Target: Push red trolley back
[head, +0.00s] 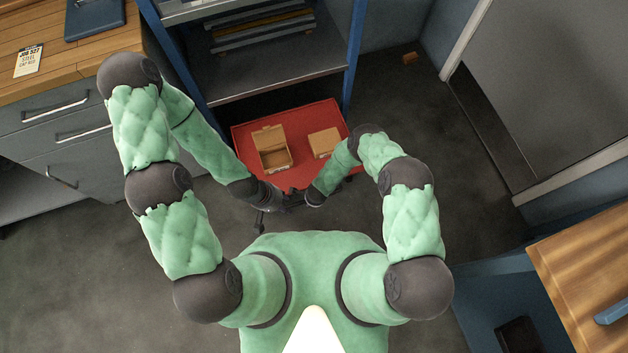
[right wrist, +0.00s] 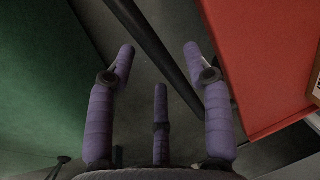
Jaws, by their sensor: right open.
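The red trolley (head: 299,165) stands on the floor partly under a blue-framed rack, carrying an open cardboard box (head: 275,153) and a closed one (head: 323,143). Its red deck also shows at the right of the right wrist view (right wrist: 270,65). My left gripper (head: 262,218) is at the trolley's near left edge; its fingers are small and dark, so its grip is unclear. My right gripper (right wrist: 158,50) is open, its purple fingers apart. A dark bar (right wrist: 160,55) runs diagonally across the gap between them; contact cannot be told. The trolley's near edge is partly hidden by my arms.
The blue-framed rack (head: 270,74) stands behind, with posts on both sides of the trolley. A grey drawer cabinet (head: 55,120) is at left, a wooden bench (head: 590,270) at right. A small brown block (head: 410,58) lies on the floor. Floor right of the trolley is clear.

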